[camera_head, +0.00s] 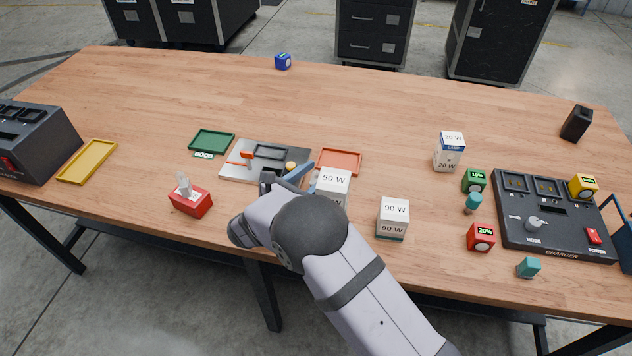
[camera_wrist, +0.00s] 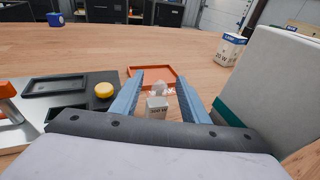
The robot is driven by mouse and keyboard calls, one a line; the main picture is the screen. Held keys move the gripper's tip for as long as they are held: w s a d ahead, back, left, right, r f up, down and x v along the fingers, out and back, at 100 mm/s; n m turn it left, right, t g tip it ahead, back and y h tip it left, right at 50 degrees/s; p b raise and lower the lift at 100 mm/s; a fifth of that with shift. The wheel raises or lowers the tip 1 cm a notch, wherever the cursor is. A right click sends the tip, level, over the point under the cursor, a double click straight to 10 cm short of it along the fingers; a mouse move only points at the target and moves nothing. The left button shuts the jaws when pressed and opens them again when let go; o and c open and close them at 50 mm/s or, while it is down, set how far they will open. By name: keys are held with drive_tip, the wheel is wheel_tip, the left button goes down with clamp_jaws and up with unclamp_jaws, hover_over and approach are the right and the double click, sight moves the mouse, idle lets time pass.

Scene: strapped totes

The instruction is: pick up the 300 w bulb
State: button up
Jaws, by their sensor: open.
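In the wrist view, a small bulb (camera_wrist: 157,104) with a pale base and a clear top stands between the two blue fingers of my gripper (camera_wrist: 160,82). Its label is too small to read. The fingers are apart, with visible space on both sides of the bulb. In the head view, my gripper (camera_head: 288,176) is low over the table by the grey test plate's right end, and my arm hides the bulb. Another bulb-like piece (camera_head: 184,186) sits in a red block (camera_head: 190,202) to the left; its rating is unreadable.
An orange tray (camera_head: 340,161) lies just beyond the gripper. The grey plate (camera_head: 232,174) with a yellow button is on the left. White boxes marked 50 W (camera_head: 333,182) and 90 W (camera_head: 394,215) stand close on the right. The charger (camera_head: 560,245) is farther right.

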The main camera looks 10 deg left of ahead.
sight(316, 171)
clamp_jaws()
drive_tip(key=shift+r, duration=0.15)
wheel_tip(316, 171, up, 18)
drive_tip(key=b, duration=0.3)
idle(0.6)
